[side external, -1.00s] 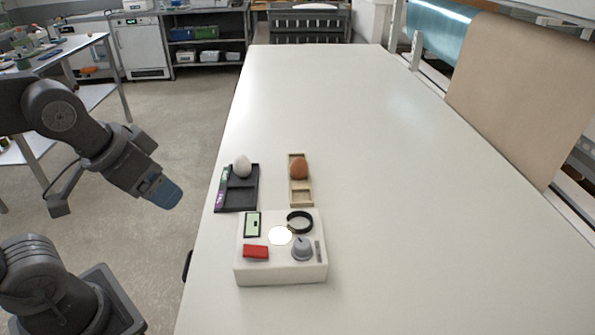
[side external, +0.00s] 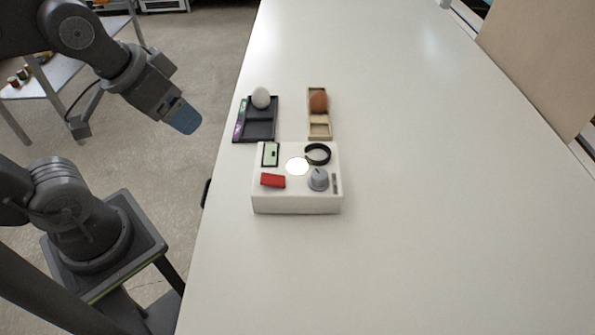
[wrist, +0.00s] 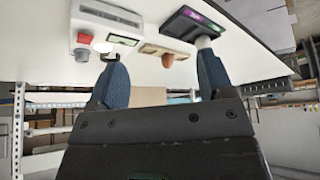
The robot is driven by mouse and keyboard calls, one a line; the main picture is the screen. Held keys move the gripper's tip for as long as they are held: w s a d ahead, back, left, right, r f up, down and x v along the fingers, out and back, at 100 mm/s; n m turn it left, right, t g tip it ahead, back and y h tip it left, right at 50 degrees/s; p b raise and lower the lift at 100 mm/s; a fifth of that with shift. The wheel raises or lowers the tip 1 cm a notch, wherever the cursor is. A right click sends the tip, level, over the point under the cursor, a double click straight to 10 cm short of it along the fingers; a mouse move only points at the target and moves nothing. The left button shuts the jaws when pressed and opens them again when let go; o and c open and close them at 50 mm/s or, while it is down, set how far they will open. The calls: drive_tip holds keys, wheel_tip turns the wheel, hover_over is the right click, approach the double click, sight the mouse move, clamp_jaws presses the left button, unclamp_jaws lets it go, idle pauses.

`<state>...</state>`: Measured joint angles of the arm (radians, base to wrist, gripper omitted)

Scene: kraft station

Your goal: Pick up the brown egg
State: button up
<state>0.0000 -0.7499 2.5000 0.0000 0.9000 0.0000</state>
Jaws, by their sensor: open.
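The brown egg (side external: 318,101) stands in the far part of a light wooden tray (side external: 320,131) on the white table. In the wrist view the brown egg (wrist: 167,60) shows between and beyond my fingers. A white egg (side external: 261,98) sits at the far end of a dark tray (side external: 262,131) to its left; in the wrist view the white egg (wrist: 204,42) is partly hidden behind the right finger. My gripper (wrist: 160,80) is open and empty, with blue fingertips. In the side view my gripper (side external: 184,117) is left of the trays, off the table's left edge, apart from both eggs.
A white box (side external: 296,204) stands in front of the trays, bearing a red block (side external: 273,181), a grey knob (side external: 318,180), a black ring (side external: 317,154) and a small green display (side external: 270,154). The table (side external: 450,200) is clear to the right and beyond.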

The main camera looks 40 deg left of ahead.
idle(0.6)
drive_tip(key=w+r+g, duration=0.1)
drive_tip(key=w+r, duration=0.4)
drive_tip(key=w, duration=0.2)
drive_tip(key=g, duration=0.5)
hover_over(318, 100)
wheel_tip(318, 100, down, 5)
drive_tip(key=f, duration=0.8)
drive_tip(key=w+a+f, duration=0.1)
drive_tip(key=f, duration=0.4)
drive_tip(key=shift+w+f, duration=0.1)
drive_tip(key=shift+c, duration=0.4)
